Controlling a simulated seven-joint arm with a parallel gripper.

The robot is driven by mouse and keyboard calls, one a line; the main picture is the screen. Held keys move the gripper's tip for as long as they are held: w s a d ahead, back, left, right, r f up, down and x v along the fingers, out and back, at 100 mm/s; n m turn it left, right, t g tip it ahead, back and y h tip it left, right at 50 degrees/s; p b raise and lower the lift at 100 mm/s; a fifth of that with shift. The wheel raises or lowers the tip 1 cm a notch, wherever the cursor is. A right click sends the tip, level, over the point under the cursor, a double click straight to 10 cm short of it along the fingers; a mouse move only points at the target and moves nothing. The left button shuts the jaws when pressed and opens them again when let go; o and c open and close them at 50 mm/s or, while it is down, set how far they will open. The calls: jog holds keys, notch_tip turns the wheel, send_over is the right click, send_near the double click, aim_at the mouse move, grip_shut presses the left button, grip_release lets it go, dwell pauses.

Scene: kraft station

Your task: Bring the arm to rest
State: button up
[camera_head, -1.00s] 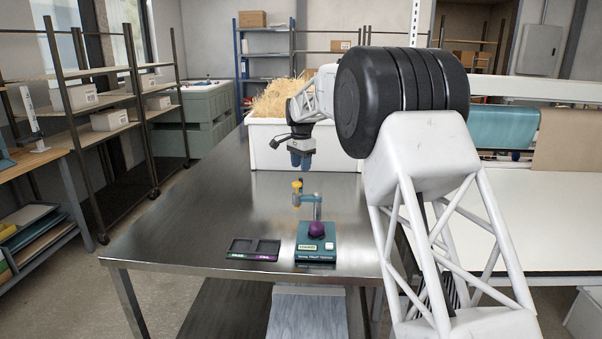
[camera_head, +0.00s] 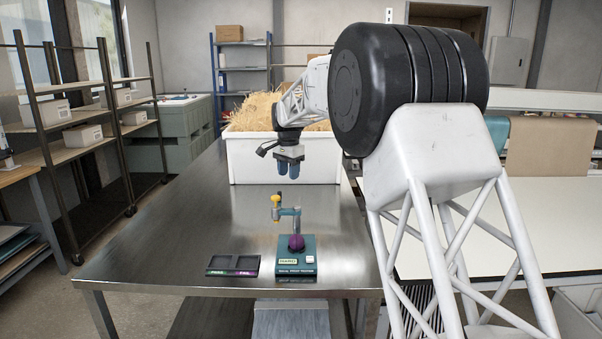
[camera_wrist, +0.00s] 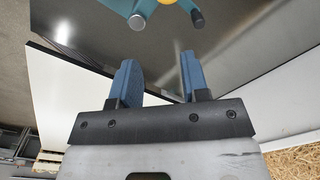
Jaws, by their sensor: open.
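My gripper (camera_head: 288,169) hangs above the steel table, fingers pointing down, in front of the white straw-filled bin. In the wrist view its two blue fingers (camera_wrist: 160,82) stand apart with nothing between them. Below and nearer the front edge, a small teal tester (camera_head: 296,259) with a yellow-topped arm stands on the table. A round purple thing (camera_head: 296,243) sits on the tester, under its arm. The gripper is clear of both. Part of the teal device shows at the top of the wrist view (camera_wrist: 150,8).
A dark two-part tray (camera_head: 233,265), labelled in green and magenta, lies left of the tester. The white bin (camera_head: 250,160) of straw stands behind the gripper. The steel table (camera_head: 150,240) is bare on its left side. A white worktable (camera_head: 520,205) stands to the right.

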jog(key=s+d+r+n, duration=0.15)
jog(key=s+d, duration=0.35)
jog(key=s, duration=0.5)
jog(key=s+d+r+n+t, duration=0.1)
jog(key=s+d+r, duration=0.2)
jog(key=s+d, duration=0.55)
jog(key=s+d+r+n, duration=0.2)
jog(key=s, duration=1.1)
jog(key=s+d+f+n, duration=0.1)
jog(key=s+f, duration=0.3)
jog(key=s, duration=0.6)
jog(key=s+d+f+n+t, duration=0.1)
jog(key=s+d+f, duration=0.3)
jog(key=s, duration=0.7)
jog(key=s+d+f+n, duration=0.1)
jog(key=s+d+f, duration=0.1)
jog(key=s, duration=0.8)
jog(key=shift+s+d+f+n, duration=0.25)
jog(key=shift+d+f+n, duration=0.1)
jog(key=shift+f, duration=0.55)
